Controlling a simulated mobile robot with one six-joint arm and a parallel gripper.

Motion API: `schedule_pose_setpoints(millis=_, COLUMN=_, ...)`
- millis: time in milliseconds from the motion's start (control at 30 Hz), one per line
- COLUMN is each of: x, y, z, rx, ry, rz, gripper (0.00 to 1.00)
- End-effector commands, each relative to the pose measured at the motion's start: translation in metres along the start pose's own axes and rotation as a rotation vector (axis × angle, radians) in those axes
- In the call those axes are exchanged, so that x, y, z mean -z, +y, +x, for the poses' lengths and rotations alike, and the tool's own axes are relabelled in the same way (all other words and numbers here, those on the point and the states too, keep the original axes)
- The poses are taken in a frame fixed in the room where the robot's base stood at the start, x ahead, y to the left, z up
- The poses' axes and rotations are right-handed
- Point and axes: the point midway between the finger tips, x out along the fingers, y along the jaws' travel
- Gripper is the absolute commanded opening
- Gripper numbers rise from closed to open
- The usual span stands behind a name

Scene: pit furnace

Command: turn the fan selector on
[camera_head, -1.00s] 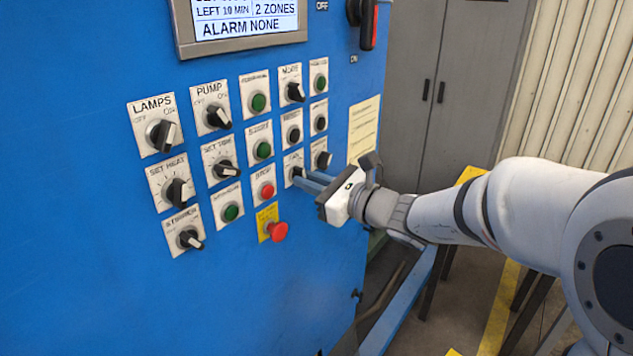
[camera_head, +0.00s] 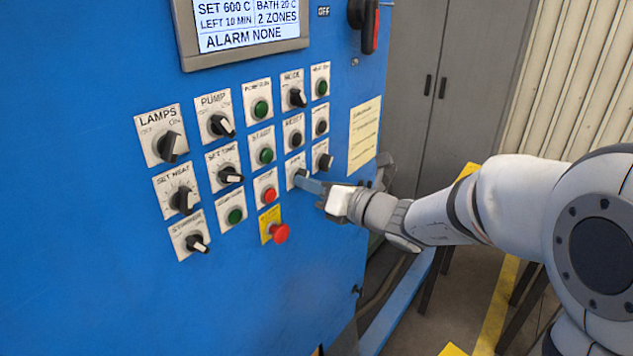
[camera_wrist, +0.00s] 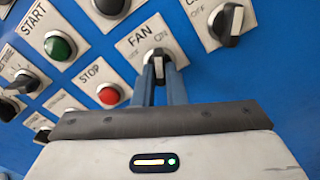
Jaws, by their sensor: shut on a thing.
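The fan selector (camera_wrist: 158,62) is a dark knob with a pale stripe on a white plate marked FAN. In the wrist view the stripe stands about upright in the picture, and ON shows at the plate's upper right. The OFF mark is not readable. My gripper (camera_wrist: 160,75) has its two blue fingers on either side of the knob, shut on it. In the head view the fan plate (camera_head: 293,160) is in the panel's right half, and the fingers hide part of the knob.
The red stop button (camera_wrist: 109,95) is left of the fingers, and another selector (camera_wrist: 233,22) is close on the right. A red emergency button (camera_head: 279,233) sticks out below. The green start button (camera_wrist: 60,46) is up left. The display (camera_head: 245,25) reads ALARM NONE.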

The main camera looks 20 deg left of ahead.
Motion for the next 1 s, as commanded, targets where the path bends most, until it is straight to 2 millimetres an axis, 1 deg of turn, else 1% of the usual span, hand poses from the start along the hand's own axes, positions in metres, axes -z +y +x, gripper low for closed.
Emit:
schedule_pose_setpoints(millis=33, x=-0.0009, y=0.0037, z=0.0016, rx=-0.01, ry=0.001, rz=0.007, gripper=0.0)
schedule_pose_setpoints(millis=567, x=-0.001, y=0.0036, z=0.0015, rx=-0.01, ry=-0.001, rz=0.03, gripper=0.0)
schedule_pose_setpoints(millis=600, x=-0.001, y=0.0036, z=0.0014, rx=-0.01, ry=-0.001, rz=0.03, gripper=0.13)
schedule_pose_setpoints(millis=800, x=-0.0009, y=0.0021, z=0.0007, rx=-0.006, ry=-0.001, rz=0.03, gripper=0.3)
schedule_pose_setpoints(millis=867, x=-0.0008, y=0.0017, z=0.0005, rx=-0.005, ry=-0.001, rz=0.03, gripper=0.33)
schedule_pose_setpoints(millis=1000, x=-0.0007, y=0.0009, z=0.0001, rx=-0.003, ry=-0.001, rz=0.03, gripper=0.33)
